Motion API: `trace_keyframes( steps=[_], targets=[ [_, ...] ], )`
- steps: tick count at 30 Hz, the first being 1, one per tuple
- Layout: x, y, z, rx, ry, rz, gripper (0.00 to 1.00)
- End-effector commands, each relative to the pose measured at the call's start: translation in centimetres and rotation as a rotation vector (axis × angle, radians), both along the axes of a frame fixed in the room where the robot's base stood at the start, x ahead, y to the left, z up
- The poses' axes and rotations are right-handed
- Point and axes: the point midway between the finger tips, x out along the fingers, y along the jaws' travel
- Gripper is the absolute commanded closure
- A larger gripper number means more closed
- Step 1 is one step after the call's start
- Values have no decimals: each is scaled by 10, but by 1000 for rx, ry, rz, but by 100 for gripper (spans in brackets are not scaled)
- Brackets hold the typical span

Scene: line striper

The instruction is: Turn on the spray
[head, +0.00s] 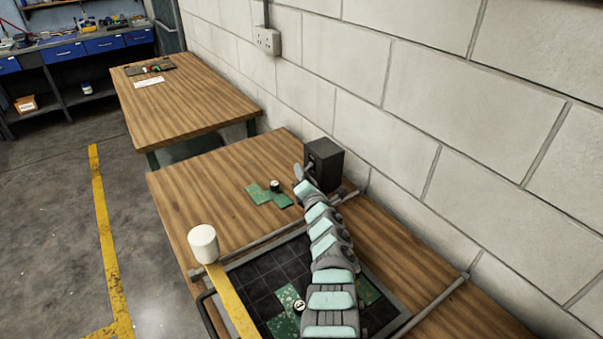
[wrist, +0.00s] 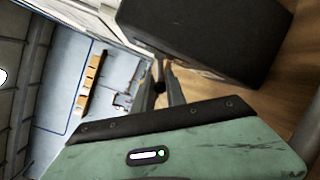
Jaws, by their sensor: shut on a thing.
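A black box (head: 328,163) stands on the near wooden table against the wall. It looks like the control box, and it also fills the upper right of the wrist view (wrist: 205,35). My gripper (head: 302,172) is at the box's left front side. In the wrist view my gripper (wrist: 160,80) has its fingers closed around a small dark knob (wrist: 158,88) beside the box. The knob is mostly hidden by the fingers, and its setting cannot be told. A white cylinder (head: 203,243) stands at the left end of a yellow strip (head: 232,300); no spray shows.
Green boards (head: 266,195) with a small round part lie left of the box. A dark gridded bed (head: 262,273) holds more green pieces, partly behind my arm. Grey rails (head: 437,303) cross the table. A second table (head: 185,100) stands farther back.

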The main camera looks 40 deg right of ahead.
Motion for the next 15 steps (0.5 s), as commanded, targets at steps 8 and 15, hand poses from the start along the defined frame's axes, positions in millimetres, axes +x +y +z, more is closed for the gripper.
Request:
trace_keyframes(
  steps=[8, 15],
  targets=[
    [0, 0, 9, 81, -9, -2, 100],
    [0, 3, 16, 260, -27, -1, 100]
  ],
)
